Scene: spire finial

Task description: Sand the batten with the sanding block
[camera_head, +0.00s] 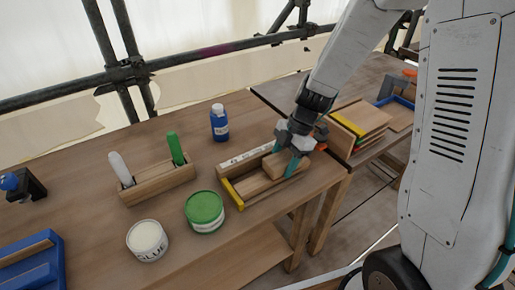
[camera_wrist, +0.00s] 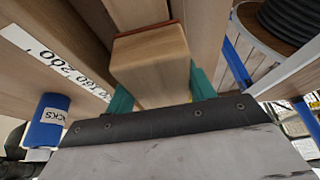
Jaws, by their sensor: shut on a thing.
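My gripper (camera_head: 285,158) is shut on the sanding block, a pale wooden block (camera_head: 277,166) with a thin red layer at its underside. In the wrist view, the block (camera_wrist: 150,62) sits between my teal fingers (camera_wrist: 160,92). The block is over the right part of a shallow wooden holder (camera_head: 236,204) with a yellow end strip. A flat wooden batten (camera_head: 252,187) lies in this holder, left of and under the block. Wood strips also show beyond the block in the wrist view (camera_wrist: 136,12). Whether the block touches the batten is hard to tell.
A marked white strip (camera_head: 243,158) runs along the holder's back. A blue bottle (camera_head: 219,124), a green tin (camera_head: 204,212), a white tub (camera_head: 147,241) and a rack (camera_head: 158,184) with white and green handles stand left. Stacked boards (camera_head: 360,117) lie right.

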